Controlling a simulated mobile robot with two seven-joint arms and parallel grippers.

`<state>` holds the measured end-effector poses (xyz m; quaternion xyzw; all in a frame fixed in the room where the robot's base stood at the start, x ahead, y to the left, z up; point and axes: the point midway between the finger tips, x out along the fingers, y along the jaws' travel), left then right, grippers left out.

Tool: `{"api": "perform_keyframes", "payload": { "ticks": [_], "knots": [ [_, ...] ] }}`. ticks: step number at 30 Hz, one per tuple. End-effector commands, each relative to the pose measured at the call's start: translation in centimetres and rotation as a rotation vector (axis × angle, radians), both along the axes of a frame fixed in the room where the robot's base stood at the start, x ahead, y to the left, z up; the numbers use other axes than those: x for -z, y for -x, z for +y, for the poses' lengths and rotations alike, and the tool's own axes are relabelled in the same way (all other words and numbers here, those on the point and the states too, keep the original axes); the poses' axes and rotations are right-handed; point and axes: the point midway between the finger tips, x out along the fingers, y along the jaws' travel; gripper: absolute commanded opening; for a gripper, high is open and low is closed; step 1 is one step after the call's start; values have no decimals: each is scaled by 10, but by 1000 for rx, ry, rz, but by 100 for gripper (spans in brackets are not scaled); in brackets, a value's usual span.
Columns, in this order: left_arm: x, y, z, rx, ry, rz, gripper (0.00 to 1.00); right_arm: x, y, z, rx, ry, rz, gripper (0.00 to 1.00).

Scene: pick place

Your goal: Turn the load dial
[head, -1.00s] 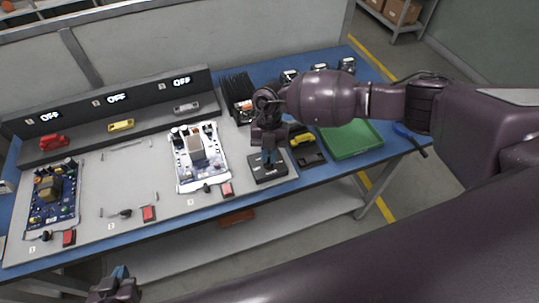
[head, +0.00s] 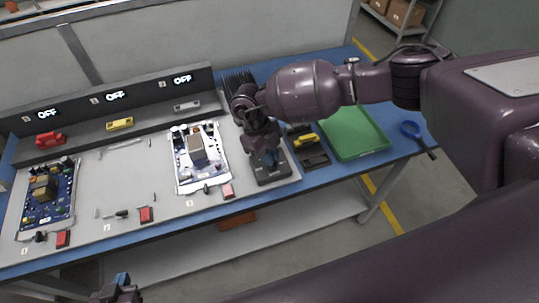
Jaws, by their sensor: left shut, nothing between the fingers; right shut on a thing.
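A black box (head: 272,179), taken as the load dial's unit, sits near the front edge of the bench, right of the white-framed circuit board (head: 183,178). My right gripper (head: 266,163) points down onto the top of this box. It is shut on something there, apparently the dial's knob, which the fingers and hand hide. The knob's angle cannot be seen. My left gripper (head: 121,281) is low at the bottom edge of the head view, in front of the bench and away from everything on it. It is shut and empty, partly cut off by the frame.
Three displays (head: 116,97) on the grey console read OFF. Red switches (head: 146,214) line the front edge. Another circuit board (head: 45,203) lies at left.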

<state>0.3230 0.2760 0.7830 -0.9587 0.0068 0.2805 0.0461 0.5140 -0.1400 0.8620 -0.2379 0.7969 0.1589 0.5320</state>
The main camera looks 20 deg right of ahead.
Motion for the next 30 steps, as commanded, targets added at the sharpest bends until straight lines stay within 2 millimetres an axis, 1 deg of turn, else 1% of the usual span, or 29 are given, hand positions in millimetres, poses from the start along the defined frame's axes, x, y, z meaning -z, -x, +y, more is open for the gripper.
{"api": "perform_keyframes", "payload": {
  "ticks": [12, 24, 30],
  "knots": [
    [13, 7, 1, -3, 0, 19, 0, 0, 2, 3, -398, 1, -2, 0],
    [17, 8, 1, -2, 0, 22, 0, 0, 5, 3, -760, 1, -2, 0],
    [17, 6, 0, -1, 0, 18, 0, -1, 6, 4, -897, 0, -2, 0]
  ]
}}
